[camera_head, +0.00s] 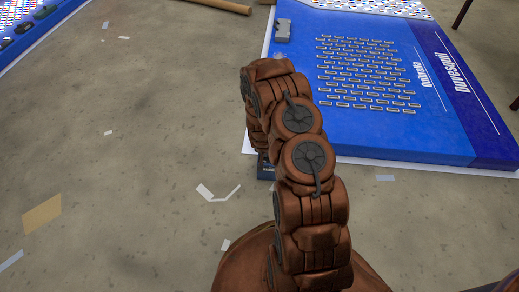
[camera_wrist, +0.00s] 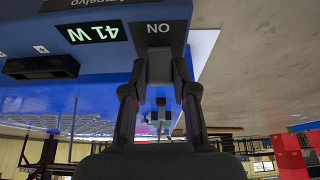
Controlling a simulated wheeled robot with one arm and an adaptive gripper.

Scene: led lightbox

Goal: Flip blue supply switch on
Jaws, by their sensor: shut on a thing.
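The blue supply (camera_wrist: 100,62) fills the top left of the wrist view, which is upside down.
A large blue panel (camera_head: 460,145) with rows of small parts lies right of my arm, a small grey block (camera_head: 283,31) near its left edge. Another blue panel (camera_head: 45,27) is at the top left. A cardboard tube (camera_head: 222,5) lies at the back. The left floor is mostly clear.

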